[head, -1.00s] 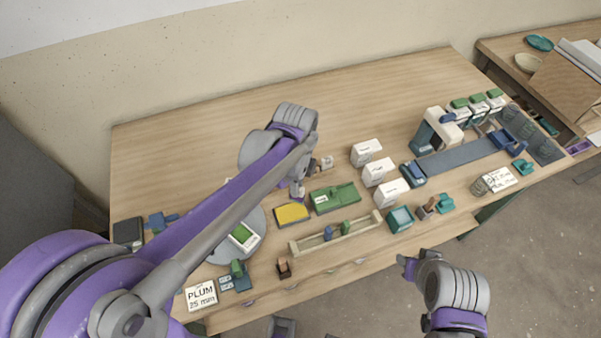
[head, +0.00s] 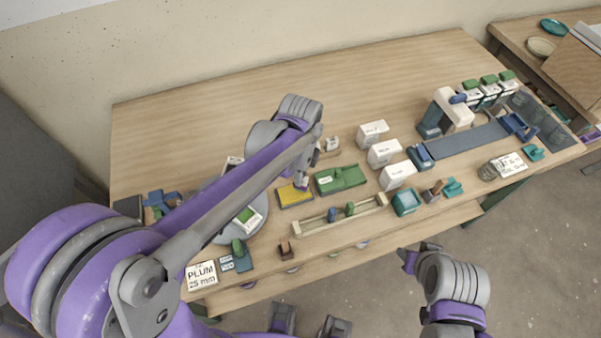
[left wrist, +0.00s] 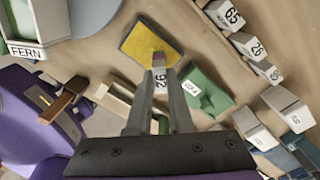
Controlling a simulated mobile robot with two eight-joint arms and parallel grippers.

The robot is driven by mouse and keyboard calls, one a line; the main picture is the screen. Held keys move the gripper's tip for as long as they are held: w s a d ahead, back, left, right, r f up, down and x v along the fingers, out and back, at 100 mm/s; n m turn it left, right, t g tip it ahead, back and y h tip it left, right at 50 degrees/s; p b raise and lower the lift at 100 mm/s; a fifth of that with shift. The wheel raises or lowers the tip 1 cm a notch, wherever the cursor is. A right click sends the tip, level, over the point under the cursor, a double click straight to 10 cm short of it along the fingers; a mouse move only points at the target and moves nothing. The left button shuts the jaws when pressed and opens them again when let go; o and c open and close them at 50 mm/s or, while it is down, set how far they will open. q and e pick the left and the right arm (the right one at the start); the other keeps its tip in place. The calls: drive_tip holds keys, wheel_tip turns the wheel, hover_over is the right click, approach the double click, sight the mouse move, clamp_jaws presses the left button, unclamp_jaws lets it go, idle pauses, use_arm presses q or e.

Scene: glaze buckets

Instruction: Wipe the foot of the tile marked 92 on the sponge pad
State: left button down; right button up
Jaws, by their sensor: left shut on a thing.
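The tile marked 92 (left wrist: 160,82) is held between the two fingers of my left gripper (left wrist: 160,112), which is shut on it. Its number faces the left wrist camera. The tile's far end lies over the yellow sponge pad (left wrist: 143,38); I cannot tell whether it touches. In the head view the pad (head: 291,197) lies in a dark tray, with my left gripper (head: 302,182) just above it; the tile is barely visible there. My right gripper (head: 418,252) is empty off the table's front edge, and its opening is unclear.
A green box (head: 340,180) stands right of the pad, and a wooden rack (head: 310,225) with small blue and green pieces stands in front. White blocks (head: 384,153) stand further right. A PLUM card (head: 201,276) lies at front left. The back of the table is clear.

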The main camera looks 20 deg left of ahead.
use_arm(q)
drive_tip(key=shift+s+f+b, duration=0.1)
drive_tip(key=shift+f+b, duration=0.35)
drive_tip(key=shift+f, duration=0.2)
idle(1.4)
drive_tip(key=shift+s+a, duration=0.5)
drive_tip(key=shift+a, duration=0.3)
drive_tip(key=shift+a, duration=0.1)
drive_tip(key=shift+s+a+r, duration=0.1)
drive_tip(key=shift+s+a, duration=0.35)
drive_tip(key=shift+a, duration=0.15)
drive_tip(key=shift+w+d, duration=0.55)
drive_tip(key=shift+d, duration=0.3)
drive_tip(key=shift+w+d, duration=0.45)
drive_tip(key=shift+d, duration=0.2)
drive_tip(key=shift+s+a, duration=0.55)
drive_tip(key=shift+a, duration=0.25)
